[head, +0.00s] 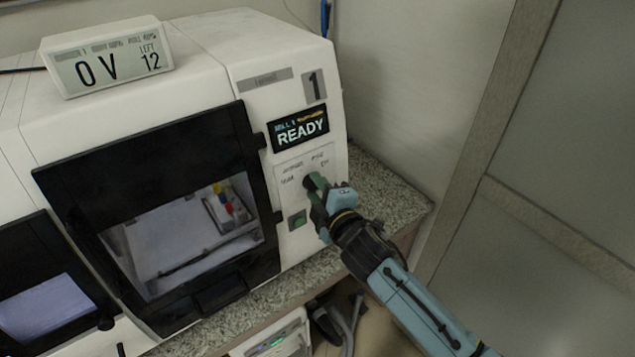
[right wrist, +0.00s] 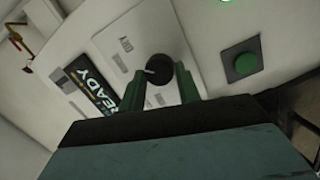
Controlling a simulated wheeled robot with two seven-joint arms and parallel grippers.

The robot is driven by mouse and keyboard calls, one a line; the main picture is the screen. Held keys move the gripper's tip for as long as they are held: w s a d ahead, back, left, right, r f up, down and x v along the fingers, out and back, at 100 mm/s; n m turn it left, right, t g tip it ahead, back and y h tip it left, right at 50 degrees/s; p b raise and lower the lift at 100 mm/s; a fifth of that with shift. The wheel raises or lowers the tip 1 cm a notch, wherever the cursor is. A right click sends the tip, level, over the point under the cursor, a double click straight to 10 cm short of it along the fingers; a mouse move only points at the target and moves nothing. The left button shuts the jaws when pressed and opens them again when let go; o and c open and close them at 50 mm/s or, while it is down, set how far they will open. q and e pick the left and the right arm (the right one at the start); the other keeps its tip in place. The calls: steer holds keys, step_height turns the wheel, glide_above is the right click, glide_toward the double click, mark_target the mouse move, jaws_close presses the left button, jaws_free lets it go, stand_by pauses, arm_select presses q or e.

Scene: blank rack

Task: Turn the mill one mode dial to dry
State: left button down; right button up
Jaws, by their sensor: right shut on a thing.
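The mill (head: 215,60) is a white machine marked 1, with a screen (head: 299,130) reading READY. Its mode dial (right wrist: 158,69) is a dark round knob with a pale pointer mark, on a light label plate below the screen. My right gripper (right wrist: 160,85) is at the dial, with one green finger on each side, shut on it. In the head view the right gripper (head: 314,187) covers most of the dial. The plate's lettering is too small to read surely, so I cannot tell which mode the pointer marks. My left gripper is not in view.
A black-framed window door (head: 160,210) is left of the panel. A display box (head: 107,57) stands on top. The speckled counter (head: 385,195) ends near a wall.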

steer(key=shift+r+m+p, duration=0.15)
steer(key=shift+m+p, duration=1)
steer(key=shift+m, duration=0.65)
steer(key=o, duration=1)
steer(key=v, duration=1.3)
steer(key=shift+s+r, duration=0.15)
steer(key=shift+r, duration=0.2)
steer(key=shift+f, duration=0.1)
